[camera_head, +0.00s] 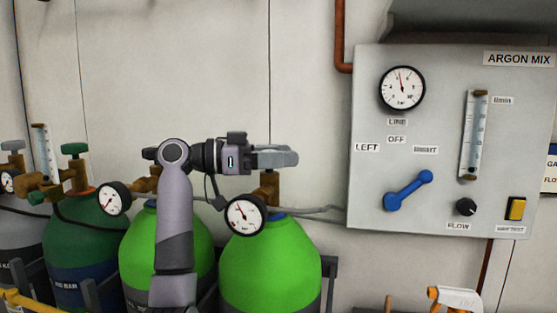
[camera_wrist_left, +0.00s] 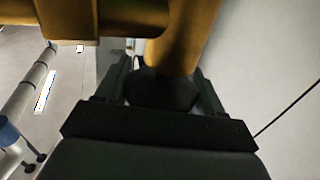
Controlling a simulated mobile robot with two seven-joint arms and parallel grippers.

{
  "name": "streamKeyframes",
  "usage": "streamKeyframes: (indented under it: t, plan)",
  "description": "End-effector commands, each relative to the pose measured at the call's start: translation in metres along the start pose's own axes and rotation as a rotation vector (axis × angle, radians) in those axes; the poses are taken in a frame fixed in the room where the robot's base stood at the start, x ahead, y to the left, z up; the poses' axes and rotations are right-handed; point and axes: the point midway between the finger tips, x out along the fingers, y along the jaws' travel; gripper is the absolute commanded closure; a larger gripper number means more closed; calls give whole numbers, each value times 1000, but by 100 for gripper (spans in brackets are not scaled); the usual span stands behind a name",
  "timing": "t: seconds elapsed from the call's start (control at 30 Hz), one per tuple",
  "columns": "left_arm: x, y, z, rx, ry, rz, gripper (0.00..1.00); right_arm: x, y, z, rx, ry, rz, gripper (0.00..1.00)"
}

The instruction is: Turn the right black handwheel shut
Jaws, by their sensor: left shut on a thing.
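My left gripper (camera_head: 285,158) is over the top of the brass valve (camera_head: 269,188) on the right bright green cylinder (camera_head: 270,265). The right black handwheel is hidden behind the fingers in the head view. In the left wrist view, a dark handwheel (camera_wrist_left: 163,90) sits between the two fingers (camera_wrist_left: 168,85), right against the brass valve body (camera_wrist_left: 185,35). The gripper is shut on it. How far the wheel is turned cannot be told. My right gripper is not in view.
A round gauge (camera_head: 244,215) sits just below my left gripper. Another bright green cylinder (camera_head: 140,245) stands behind my left arm, with a dark green cylinder (camera_head: 80,255) further left. The ARGON MIX panel (camera_head: 450,130), with a blue lever (camera_head: 408,190), is at the right.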

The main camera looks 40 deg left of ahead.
Motion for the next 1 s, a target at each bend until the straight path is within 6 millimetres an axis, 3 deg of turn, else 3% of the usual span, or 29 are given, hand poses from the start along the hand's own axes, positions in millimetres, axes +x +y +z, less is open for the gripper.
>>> streamKeyframes:
  t: [0.6,1.0]
  plan:
    - [-3,9,-3,-2,-8,569,63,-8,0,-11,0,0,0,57]
    - [-6,12,-2,1,-11,766,63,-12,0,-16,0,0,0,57]
